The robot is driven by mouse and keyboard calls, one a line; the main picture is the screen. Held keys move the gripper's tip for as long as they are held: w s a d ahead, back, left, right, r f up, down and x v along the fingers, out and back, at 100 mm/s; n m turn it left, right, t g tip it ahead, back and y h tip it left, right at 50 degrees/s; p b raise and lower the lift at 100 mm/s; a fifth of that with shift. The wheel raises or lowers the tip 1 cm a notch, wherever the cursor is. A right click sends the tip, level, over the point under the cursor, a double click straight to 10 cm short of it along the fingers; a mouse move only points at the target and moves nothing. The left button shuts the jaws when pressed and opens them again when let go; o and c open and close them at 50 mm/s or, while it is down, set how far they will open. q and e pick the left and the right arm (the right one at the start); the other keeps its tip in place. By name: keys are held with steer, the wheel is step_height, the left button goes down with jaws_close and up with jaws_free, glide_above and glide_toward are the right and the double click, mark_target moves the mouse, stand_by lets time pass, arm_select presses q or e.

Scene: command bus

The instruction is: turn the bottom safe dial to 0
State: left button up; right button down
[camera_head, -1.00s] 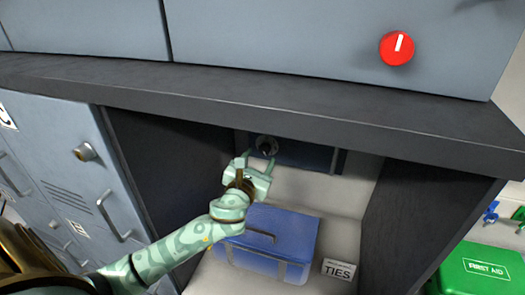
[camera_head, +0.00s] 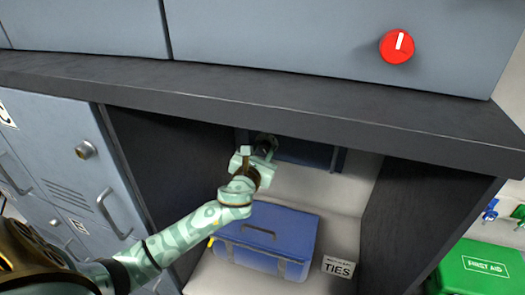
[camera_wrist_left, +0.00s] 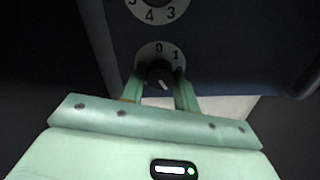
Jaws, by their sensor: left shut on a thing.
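The dark blue safe (camera_head: 308,152) sits in the recess under the dark counter. In the left wrist view, the bottom safe dial (camera_wrist_left: 158,72) is a black knob on a white ring, with 0 at the top and 1 to its right. A light mark on the knob points toward the lower right, away from the 0. My left gripper (camera_wrist_left: 160,78) is shut on this knob, one finger on each side. In the head view, my left gripper (camera_head: 259,151) covers the knob. Part of an upper dial (camera_wrist_left: 158,8) shows 3 and 4. My right gripper is out of view.
The counter edge (camera_head: 290,105) overhangs my left arm's reach. A blue box (camera_head: 268,235) stands below the safe, beside a TIES label (camera_head: 338,267). Lockers (camera_head: 60,165) are at left, a green first aid case (camera_head: 480,270) at right, and a red knob (camera_head: 397,46) above.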

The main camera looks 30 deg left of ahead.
arm_select(q)
steer(key=shift+n, duration=0.3)
steer(key=n, duration=0.3)
steer(key=shift+p, duration=0.3)
steer(key=n, duration=0.9)
steer(key=shift+a+p, duration=0.1)
steer(key=shift+p, duration=0.25)
steer(key=n, duration=0.4)
steer(key=shift+n, duration=0.3)
steer(key=n+p, duration=0.2)
steer(key=n, duration=0.4)
steer(key=n+p, duration=0.2)
steer(key=n, duration=0.4)
steer(key=shift+f, duration=0.1)
steer(key=shift+n, duration=0.4)
